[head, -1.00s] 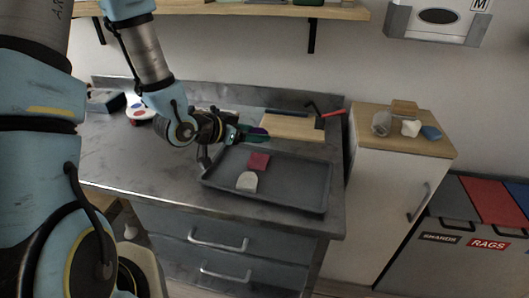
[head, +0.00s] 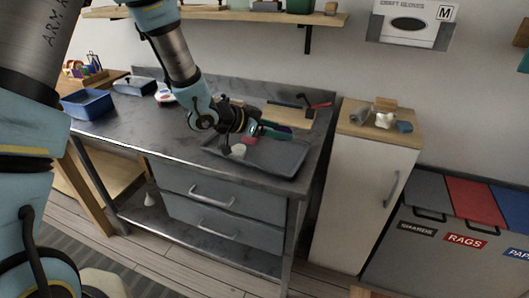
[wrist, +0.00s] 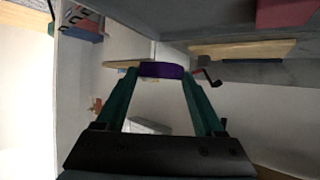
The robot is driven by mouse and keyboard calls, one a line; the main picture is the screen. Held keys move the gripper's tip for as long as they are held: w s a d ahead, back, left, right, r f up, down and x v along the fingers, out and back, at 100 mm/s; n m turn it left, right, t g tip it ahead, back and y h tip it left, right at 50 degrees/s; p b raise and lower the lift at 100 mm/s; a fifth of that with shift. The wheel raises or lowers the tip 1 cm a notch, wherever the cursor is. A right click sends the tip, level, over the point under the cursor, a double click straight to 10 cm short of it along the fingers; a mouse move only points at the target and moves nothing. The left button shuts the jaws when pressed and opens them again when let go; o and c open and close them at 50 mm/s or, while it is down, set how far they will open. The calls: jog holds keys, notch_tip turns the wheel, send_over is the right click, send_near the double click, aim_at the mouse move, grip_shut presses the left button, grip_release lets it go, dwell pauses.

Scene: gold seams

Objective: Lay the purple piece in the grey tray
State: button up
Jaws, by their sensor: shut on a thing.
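The purple piece (wrist: 162,70) is held across the two green fingertips of my gripper (wrist: 162,80) in the wrist view. In the head view my gripper (head: 277,131) reaches in from the left, above the back part of the grey tray (head: 285,160). The purple piece is small there and mostly hidden by the fingers. The tray lies on the metal bench. A red piece (head: 248,140) and a whitish piece (head: 238,150) lie in its left part, partly behind my gripper. The right part of the tray is bare.
A wooden board (head: 292,116) and a red-and-black tool (head: 319,106) lie behind the tray. A cabinet (head: 362,180) with small items on top stands to the right. A blue bin (head: 88,104) is at the far left. A shelf (head: 220,13) hangs above.

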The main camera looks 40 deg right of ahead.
jog(key=shift+f+p, duration=0.45)
jog(key=shift+f, duration=3.05)
jog(key=shift+f, duration=0.1)
jog(key=o, duration=1.4)
jog(key=shift+o, duration=0.2)
